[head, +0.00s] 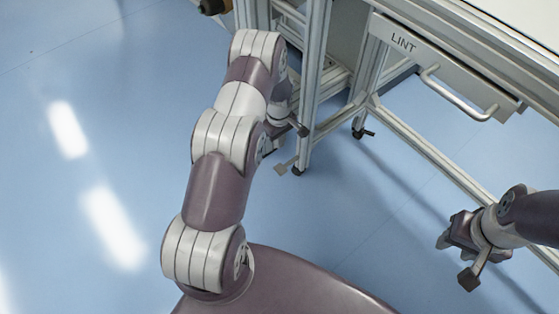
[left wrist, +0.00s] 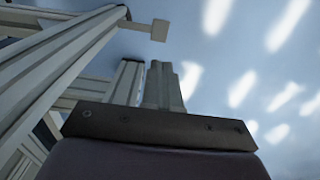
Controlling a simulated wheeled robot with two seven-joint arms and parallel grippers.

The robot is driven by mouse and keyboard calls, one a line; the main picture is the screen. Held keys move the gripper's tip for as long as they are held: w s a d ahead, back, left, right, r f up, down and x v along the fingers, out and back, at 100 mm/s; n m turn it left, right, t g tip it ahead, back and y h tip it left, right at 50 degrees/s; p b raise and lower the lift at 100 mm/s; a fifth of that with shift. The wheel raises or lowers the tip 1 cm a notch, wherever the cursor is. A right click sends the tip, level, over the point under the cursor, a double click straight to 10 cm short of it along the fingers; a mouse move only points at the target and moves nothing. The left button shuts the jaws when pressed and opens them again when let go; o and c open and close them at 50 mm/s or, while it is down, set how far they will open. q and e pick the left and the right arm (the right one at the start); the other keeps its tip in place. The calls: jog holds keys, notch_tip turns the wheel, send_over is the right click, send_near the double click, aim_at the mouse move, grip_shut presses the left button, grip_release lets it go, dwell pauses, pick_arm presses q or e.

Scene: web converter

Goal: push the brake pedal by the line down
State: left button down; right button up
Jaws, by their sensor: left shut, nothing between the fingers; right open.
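The brake pedal (head: 281,168) looks like a small square grey plate near the foot of the near frame leg, close above the blue floor. It also shows in the left wrist view (left wrist: 160,30), on a thin bar beside the leg's end. My left gripper (left wrist: 162,66) is shut and empty, with its fingers pointing toward the pedal and a visible gap between them. In the head view my left arm mostly hides this gripper. My right gripper (head: 444,236) is open and empty at the right, away from the pedal.
The metal frame leg (head: 314,90) stands close beside my left gripper. A caster (head: 360,130) stands further right. A drawer marked LINT (head: 420,52) with a bar handle (head: 455,96) is at the upper right. The blue floor at the left is clear.

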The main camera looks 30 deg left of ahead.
aim_at(278, 170)
pick_arm(q)
notch_tip(278, 170, down, 14)
jog(key=b, duration=0.8)
jog(key=shift+r, duration=0.1)
jog(key=shift+s+f, duration=0.2)
jog(key=shift+f, duration=0.35)
jog(key=shift+s+a+f, duration=0.1)
jog(key=shift+f, duration=1.5)
jog(key=shift+f+b, duration=0.6)
jog(key=shift+f, duration=0.2)
jog(key=shift+f, duration=0.1)
